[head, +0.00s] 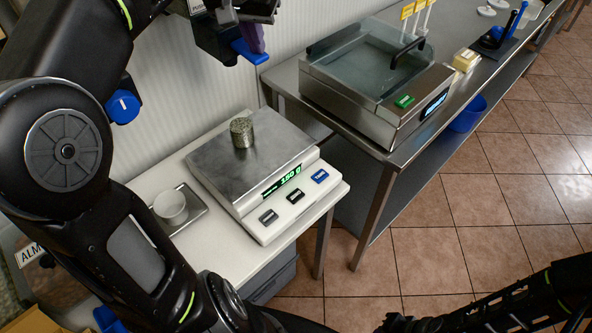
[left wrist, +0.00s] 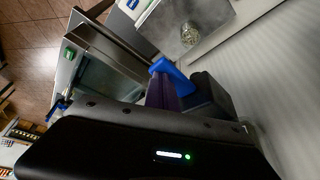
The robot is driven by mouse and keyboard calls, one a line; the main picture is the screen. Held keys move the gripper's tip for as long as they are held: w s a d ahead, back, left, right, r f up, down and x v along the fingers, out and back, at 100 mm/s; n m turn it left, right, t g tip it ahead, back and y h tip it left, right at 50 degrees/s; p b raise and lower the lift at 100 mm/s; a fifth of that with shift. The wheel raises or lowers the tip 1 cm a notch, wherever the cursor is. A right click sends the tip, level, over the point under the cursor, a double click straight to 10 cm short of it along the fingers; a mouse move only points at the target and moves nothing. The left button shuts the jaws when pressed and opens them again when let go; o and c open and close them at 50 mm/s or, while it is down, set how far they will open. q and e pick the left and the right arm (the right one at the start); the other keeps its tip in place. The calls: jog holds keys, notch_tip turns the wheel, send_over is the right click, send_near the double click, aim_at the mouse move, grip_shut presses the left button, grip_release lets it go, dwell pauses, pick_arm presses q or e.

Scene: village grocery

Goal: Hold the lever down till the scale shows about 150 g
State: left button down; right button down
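The white scale (head: 273,222) stands on a small white table, and its green display (head: 282,181) reads 150 g. A small clear cup of greenish-grey grains (head: 242,132) stands upright at the back of the metal pan (head: 222,163); it also shows in the left wrist view (left wrist: 190,34). The blue lever (head: 252,53) is above and behind the cup, and in the left wrist view (left wrist: 172,74). My left gripper (head: 254,38) is at this lever, with a purple finger against or very close to it. Whether its fingers are closed is hidden. My right gripper is out of view.
A second blue lever (head: 123,104) shows behind my left arm. An empty cup (head: 171,207) stands on a small tray left of the scale. A steel counter with a glass-topped machine (head: 385,80) is at the right. The tiled floor (head: 440,245) is clear.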

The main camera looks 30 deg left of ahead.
pick_arm(q)
notch_tip(320, 180, up, 7)
jog(key=p, duration=0.5)
jog(key=shift+f, duration=0.2)
